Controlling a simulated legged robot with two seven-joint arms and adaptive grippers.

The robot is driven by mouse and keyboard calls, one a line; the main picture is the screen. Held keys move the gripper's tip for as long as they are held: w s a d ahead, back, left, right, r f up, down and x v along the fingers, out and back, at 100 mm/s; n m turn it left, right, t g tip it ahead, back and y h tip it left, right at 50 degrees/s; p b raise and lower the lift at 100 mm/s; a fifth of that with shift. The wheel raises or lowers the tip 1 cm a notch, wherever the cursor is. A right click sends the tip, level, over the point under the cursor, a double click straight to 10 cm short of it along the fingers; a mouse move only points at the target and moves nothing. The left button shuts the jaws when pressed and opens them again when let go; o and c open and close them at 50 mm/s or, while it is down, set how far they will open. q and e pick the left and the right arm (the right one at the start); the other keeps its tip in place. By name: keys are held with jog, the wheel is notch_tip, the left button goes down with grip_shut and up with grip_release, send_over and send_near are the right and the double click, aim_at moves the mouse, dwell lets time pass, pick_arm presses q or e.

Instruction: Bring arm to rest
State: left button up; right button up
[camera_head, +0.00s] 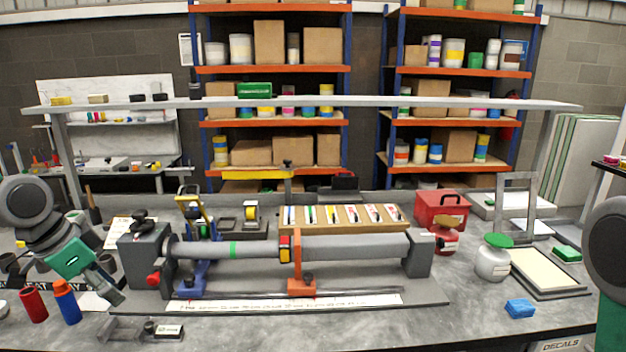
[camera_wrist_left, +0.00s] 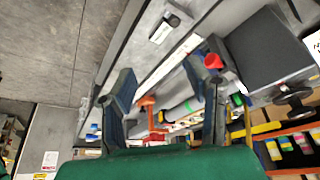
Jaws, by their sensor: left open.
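My left gripper (camera_head: 112,290) is at the left of the bench, beside the grey end block of the tube jig. Its green body is tilted and its fingers point down and right. In the left wrist view, my left gripper (camera_wrist_left: 165,82) has its two dark fingers spread apart with nothing between them. The jig with its grey tube (camera_head: 350,247) lies behind the fingers in that view. Part of my right arm shows at the right edge of the head view; the right gripper is out of view.
A red bottle (camera_head: 34,304) and a blue bottle (camera_head: 67,302) stand close to the left gripper. The jig's red knob (camera_head: 153,279) is to its right. A white jar (camera_head: 492,260) and blue block (camera_head: 519,309) are at the right. The front right-centre bench is fairly clear.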

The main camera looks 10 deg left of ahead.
pick_arm(q)
jog(key=s+d+f+n+g+b, duration=0.1)
jog(key=s+d+f, duration=0.25)
jog(key=f, duration=0.35)
jog(key=s+d+f+n+b, duration=0.15)
jog(key=d+f, duration=0.25)
jog(key=f, duration=0.4)
jog(key=s+d+f+n+g+b, duration=0.1)
jog(key=s+d+f+b, duration=0.1)
jog(key=s+d+f, duration=0.35)
jog(key=s+d+f+n+g+y+b, duration=0.1)
jog(key=s+d+f+n+y+b, duration=0.1)
jog(key=s+f, duration=1.2)
jog(key=shift+s+d+f+b, duration=0.15)
jog(key=shift+d+f+b, duration=0.2)
jog(key=shift+d+f, duration=0.25)
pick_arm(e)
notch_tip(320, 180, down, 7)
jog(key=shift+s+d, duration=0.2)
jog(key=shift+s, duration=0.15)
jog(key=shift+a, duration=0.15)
pick_arm(q)
jog(key=shift+d, duration=0.1)
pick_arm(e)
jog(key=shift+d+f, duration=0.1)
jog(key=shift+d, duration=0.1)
